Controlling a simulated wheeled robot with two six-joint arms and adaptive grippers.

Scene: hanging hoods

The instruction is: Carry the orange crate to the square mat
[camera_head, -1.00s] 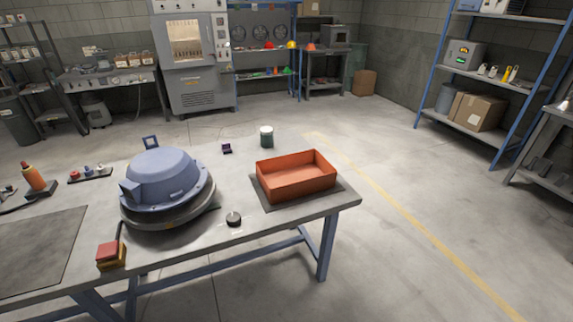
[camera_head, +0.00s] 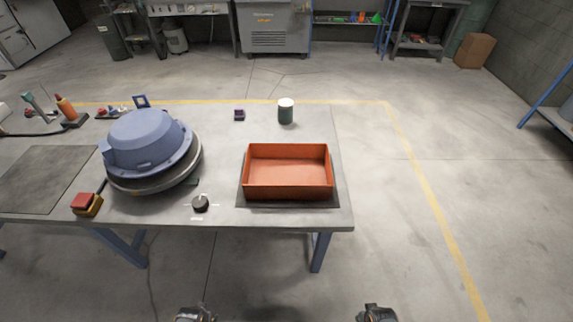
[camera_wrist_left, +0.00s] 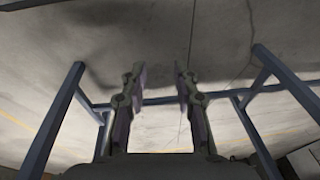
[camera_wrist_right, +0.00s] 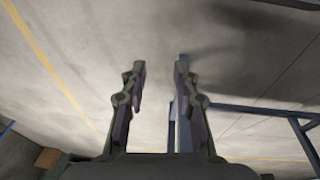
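The orange crate (camera_head: 287,190) is an open, empty-looking box. It sits upright on a dark flat mat (camera_head: 241,201) at the right end of the table. A larger grey mat (camera_head: 45,178), roughly square, lies bare at the table's left side. My left gripper (camera_head: 194,314) shows at the bottom edge of the head view, in front of the table and apart from the crate. The left wrist view shows its fingers (camera_wrist_left: 158,78) open and empty. My right gripper (camera_head: 376,313) is at the bottom edge too, farther right. Its fingers (camera_wrist_right: 158,75) are open and empty.
A blue domed housing (camera_head: 150,145) on a round base stands between the two mats. The floor right of the table is clear.

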